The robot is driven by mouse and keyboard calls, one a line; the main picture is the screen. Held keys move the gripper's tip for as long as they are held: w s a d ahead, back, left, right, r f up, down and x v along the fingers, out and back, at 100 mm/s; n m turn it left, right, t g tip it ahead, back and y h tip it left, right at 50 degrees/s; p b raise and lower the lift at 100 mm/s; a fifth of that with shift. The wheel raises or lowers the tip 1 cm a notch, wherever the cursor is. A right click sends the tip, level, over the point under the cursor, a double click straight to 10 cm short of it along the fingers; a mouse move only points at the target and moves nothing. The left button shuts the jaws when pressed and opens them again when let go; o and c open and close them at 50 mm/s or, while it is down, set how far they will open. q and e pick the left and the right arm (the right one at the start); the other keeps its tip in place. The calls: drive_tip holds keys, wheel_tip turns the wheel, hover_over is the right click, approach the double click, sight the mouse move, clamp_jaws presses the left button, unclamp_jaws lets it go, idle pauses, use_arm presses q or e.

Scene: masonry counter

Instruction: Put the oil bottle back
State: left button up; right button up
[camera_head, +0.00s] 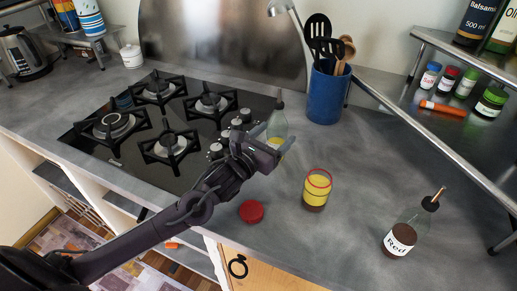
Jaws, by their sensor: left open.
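A clear glass bottle (278,122) with a dark pourer top and something yellowish low inside stands on the counter at the right edge of the stove; it appears to be the oil bottle. My left gripper (272,149) is open at this bottle and hides part of its lower half. I cannot tell whether the fingers touch the glass. A second bottle (404,232), labelled "Red", with dark content and a pourer, stands at the front right. A bottle labelled "Oli..." (504,32) stands on the raised shelf, cut off by the frame edge. My right gripper is not in view.
A yellow-filled glass (317,190) and a red lid (251,212) stand on the counter (350,160). A blue utensil holder (326,95) is behind. A metal shelf (450,125) at right holds spice jars, with a balsamic bottle (475,22) above. The gas stove (165,130) is left.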

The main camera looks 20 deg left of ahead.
use_arm(q)
drive_tip(key=b+v, duration=0.1)
drive_tip(key=v, duration=0.8)
drive_tip(key=shift+s+a+f, duration=0.1)
drive_tip(key=shift+s, duration=0.05)
drive_tip(key=shift+s+a+b, duration=0.1)
drive_tip(key=shift+s+b, duration=0.2)
drive_tip(key=shift+s, duration=0.25)
drive_tip(key=shift+r, duration=0.25)
